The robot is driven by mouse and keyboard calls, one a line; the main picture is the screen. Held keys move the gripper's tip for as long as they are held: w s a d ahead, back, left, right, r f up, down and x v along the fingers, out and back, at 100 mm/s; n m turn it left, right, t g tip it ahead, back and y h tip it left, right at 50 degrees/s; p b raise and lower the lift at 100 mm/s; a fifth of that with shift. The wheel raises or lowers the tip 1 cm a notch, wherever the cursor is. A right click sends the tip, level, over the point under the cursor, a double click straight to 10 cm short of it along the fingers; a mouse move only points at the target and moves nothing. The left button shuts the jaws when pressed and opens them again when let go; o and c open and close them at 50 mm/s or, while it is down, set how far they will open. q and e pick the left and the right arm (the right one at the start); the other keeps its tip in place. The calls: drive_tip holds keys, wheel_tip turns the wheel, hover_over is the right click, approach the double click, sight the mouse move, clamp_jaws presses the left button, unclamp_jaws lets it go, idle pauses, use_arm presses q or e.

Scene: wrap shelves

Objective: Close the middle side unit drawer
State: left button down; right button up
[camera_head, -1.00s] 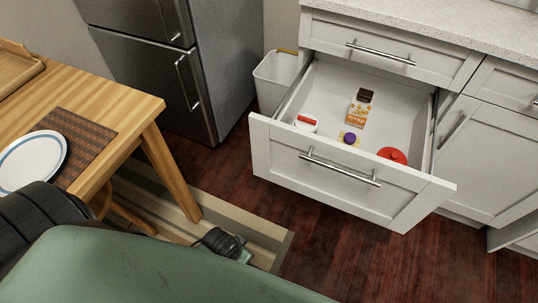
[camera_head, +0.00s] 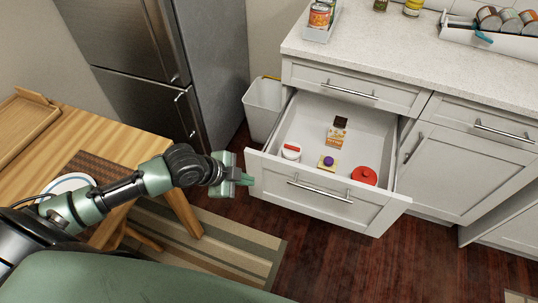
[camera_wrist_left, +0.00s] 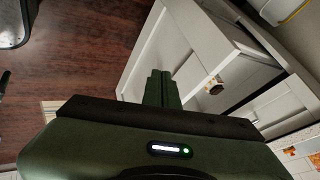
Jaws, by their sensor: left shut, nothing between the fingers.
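The middle side unit drawer (camera_head: 268,173) stands pulled out in the head view, with a bar handle (camera_head: 320,190) on its white front. Inside are a brown and orange carton (camera_head: 338,133), a white tub with a red label (camera_head: 291,151), a small purple-topped item (camera_head: 328,161) and a red lidded pot (camera_head: 365,175). My left gripper (camera_head: 248,181) is shut and empty, beside the left end of the drawer front; whether it touches cannot be told. In the left wrist view the shut fingers (camera_wrist_left: 161,88) point towards the drawer front (camera_wrist_left: 150,60). My right gripper is not in view.
A wooden table (camera_head: 120,118) with a plate stands at the left. The fridge (camera_head: 170,70) and a white bin (camera_head: 262,108) are behind. Cans and jars sit on the counter (camera_head: 400,60). A lower cabinet door (camera_head: 500,228) at the right appears ajar.

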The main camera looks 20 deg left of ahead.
use_arm(q)
wheel_tip(320, 180, up, 4)
drive_tip(key=m, duration=0.1)
approach(278, 171)
wheel_tip(278, 171, down, 4)
drive_tip(key=d, duration=0.2)
drive_tip(key=shift+w+a+m+p, duration=0.15)
drive_tip(key=shift+w+p, duration=0.1)
drive_tip(key=shift+w, duration=0.3)
drive_tip(key=shift+w+a+m+p, duration=0.15)
drive_tip(key=shift+w+p, duration=0.1)
drive_tip(key=shift+w, duration=0.35)
drive_tip(key=shift+d, duration=0.1)
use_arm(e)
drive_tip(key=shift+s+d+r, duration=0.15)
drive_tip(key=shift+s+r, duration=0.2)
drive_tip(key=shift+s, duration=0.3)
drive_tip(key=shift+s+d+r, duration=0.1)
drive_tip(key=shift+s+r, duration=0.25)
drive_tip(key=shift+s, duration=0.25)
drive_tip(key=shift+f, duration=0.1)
